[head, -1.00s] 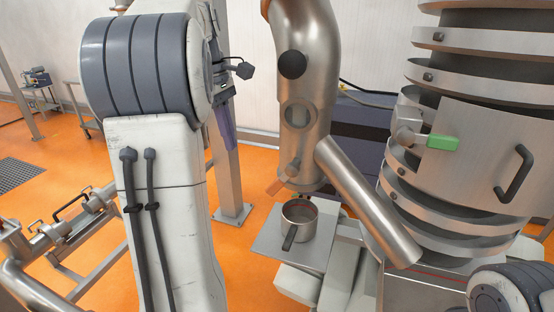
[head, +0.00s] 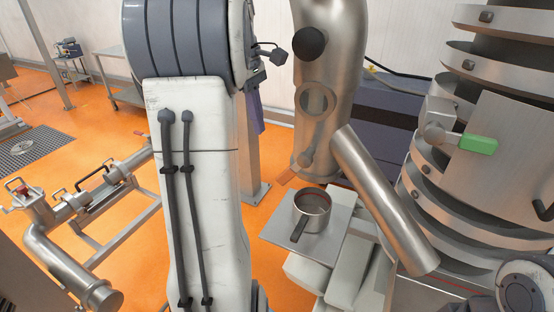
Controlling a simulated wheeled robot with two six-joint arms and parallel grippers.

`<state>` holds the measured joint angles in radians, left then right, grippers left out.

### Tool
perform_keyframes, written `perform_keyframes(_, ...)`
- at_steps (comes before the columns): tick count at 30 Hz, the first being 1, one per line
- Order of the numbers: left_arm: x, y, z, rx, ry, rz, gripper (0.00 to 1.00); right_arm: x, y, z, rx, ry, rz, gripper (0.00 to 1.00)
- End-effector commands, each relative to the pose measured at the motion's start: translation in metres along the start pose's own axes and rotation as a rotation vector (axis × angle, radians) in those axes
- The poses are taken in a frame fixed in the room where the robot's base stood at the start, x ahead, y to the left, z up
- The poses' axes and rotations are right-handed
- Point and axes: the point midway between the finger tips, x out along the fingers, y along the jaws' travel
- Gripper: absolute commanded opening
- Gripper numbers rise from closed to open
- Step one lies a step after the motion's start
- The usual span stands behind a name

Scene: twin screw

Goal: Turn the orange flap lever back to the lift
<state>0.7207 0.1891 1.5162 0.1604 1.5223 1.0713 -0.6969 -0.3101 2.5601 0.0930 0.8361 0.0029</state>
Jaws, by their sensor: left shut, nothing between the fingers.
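A small orange-brown piece (head: 288,177), perhaps the end of the flap lever, shows at the lower left of the steel pipe (head: 325,130). It is too small to tell its shape or angle, and the floor behind it is also orange. My left arm stands large at the left centre. Only a dark tip, which seems to be my left gripper (head: 272,53), shows past the arm's upper right side. It is shut and empty, left of the pipe and apart from it. The rest of it is hidden by the arm. My right gripper is not in view.
A steel pot (head: 312,209) stands on a grey plate (head: 339,232) below the pipe. A slanting tube (head: 385,200) runs down right. A banded steel vessel (head: 520,130) with a green-handled latch (head: 479,144) stands right. Low pipework (head: 75,270) lies at left.

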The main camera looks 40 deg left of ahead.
Motion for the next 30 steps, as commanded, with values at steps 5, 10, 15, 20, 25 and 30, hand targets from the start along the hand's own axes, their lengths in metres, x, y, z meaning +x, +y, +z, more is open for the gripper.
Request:
perform_keyframes(5, 0.039, -0.001, 0.001, 0.001, -0.003, -0.006, 0.00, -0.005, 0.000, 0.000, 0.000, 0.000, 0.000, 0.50)
perform_keyframes(10, 0.074, -0.001, 0.001, 0.000, -0.003, -0.004, 0.00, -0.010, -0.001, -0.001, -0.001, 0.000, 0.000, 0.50)
perform_keyframes(15, 0.089, -0.001, 0.021, 0.003, -0.001, -0.003, 0.00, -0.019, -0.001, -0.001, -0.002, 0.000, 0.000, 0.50)
perform_keyframes(20, 0.098, 0.000, 0.028, 0.001, 0.000, -0.001, 0.00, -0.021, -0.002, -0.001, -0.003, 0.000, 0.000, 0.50)
perform_keyframes(25, 0.101, 0.000, 0.029, 0.000, 0.000, 0.000, 0.00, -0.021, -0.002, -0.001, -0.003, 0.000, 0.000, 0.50)
perform_keyframes(30, 0.100, 0.000, 0.029, 0.000, 0.000, 0.000, 0.00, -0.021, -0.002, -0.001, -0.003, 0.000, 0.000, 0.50)
